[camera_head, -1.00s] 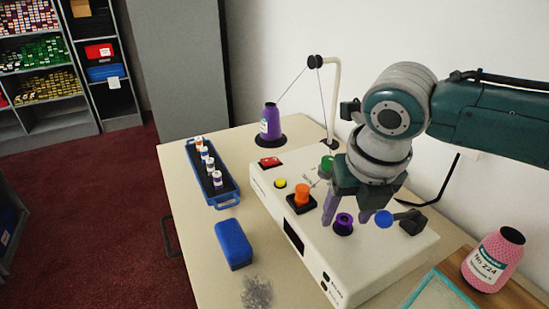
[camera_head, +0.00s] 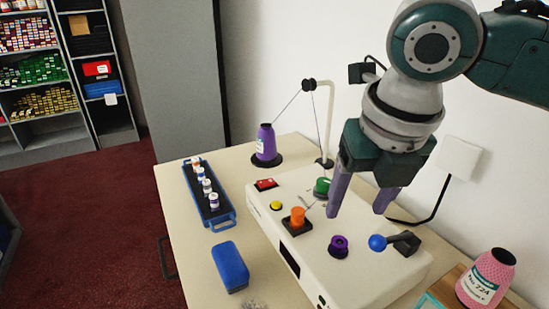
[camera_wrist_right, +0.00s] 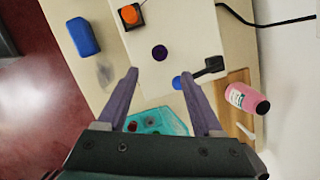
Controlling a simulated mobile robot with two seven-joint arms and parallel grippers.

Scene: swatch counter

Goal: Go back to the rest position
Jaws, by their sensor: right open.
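My right gripper (camera_head: 358,208) is open and empty, with its purple fingers hanging above the white machine (camera_head: 375,285) on the counter. In the right wrist view its two fingers (camera_wrist_right: 163,95) are spread apart with nothing between them. The machine has an orange button (camera_head: 298,216), a purple knob (camera_head: 339,246), a green knob (camera_head: 322,186), a yellow button (camera_head: 276,205), a red switch (camera_head: 265,184) and a lever with a blue ball (camera_head: 377,242). The gripper appears above and apart from these controls. My left gripper is not in view.
A purple thread cone (camera_head: 266,143) stands behind the machine. A blue tray (camera_head: 222,218) of small spools and a blue block (camera_head: 230,266) lie left. A pink cone (camera_head: 486,277) stands on a wooden board at right. Shelves (camera_head: 40,80) stand far left; the wall is behind the arm.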

